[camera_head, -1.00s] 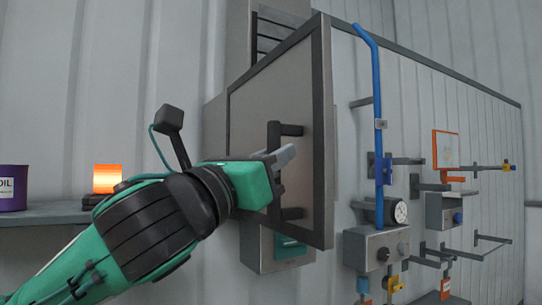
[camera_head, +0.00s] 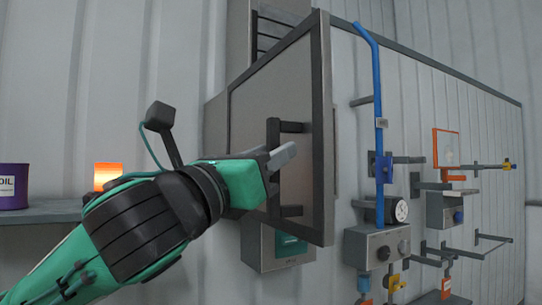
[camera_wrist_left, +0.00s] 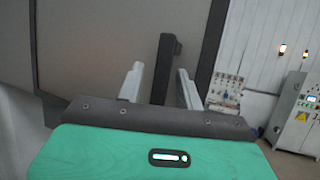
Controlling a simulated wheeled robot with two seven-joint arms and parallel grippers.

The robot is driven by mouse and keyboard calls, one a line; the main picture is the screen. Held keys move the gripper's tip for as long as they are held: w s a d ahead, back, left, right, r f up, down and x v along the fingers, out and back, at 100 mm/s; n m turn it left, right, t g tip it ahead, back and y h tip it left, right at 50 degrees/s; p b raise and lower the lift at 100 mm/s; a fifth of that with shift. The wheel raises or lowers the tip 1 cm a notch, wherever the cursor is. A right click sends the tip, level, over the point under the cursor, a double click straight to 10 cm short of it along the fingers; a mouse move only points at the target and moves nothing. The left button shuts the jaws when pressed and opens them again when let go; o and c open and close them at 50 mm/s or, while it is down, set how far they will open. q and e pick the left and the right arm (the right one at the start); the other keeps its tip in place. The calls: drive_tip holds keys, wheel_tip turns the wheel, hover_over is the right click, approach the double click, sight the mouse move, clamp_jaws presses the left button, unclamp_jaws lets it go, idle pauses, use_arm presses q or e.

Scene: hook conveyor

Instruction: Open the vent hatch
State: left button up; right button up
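The vent hatch (camera_head: 255,90) is a grey panel with a dark frame on the wall. It stands swung out at an angle, with its right edge towards me. Its dark vertical bar handle (camera_head: 274,135) is on the panel's face and also shows in the left wrist view (camera_wrist_left: 167,70). My left gripper (camera_head: 281,157) is at the middle of the handle. In the left wrist view its two pale fingers (camera_wrist_left: 160,85) are apart, with the handle between them in the picture and a gap on each side. My right gripper is out of view.
Under the hatch is a grey box with a green panel (camera_head: 290,246). A blue pipe (camera_head: 378,110), a control box (camera_head: 377,248) and several hooks are on the wall to the right. A shelf (camera_head: 40,212) at left holds a purple can (camera_head: 14,187) and an orange lamp (camera_head: 107,176).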

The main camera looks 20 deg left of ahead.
use_arm(q)
drive_tip(key=b+v, duration=0.5)
drive_tip(key=v, duration=0.8)
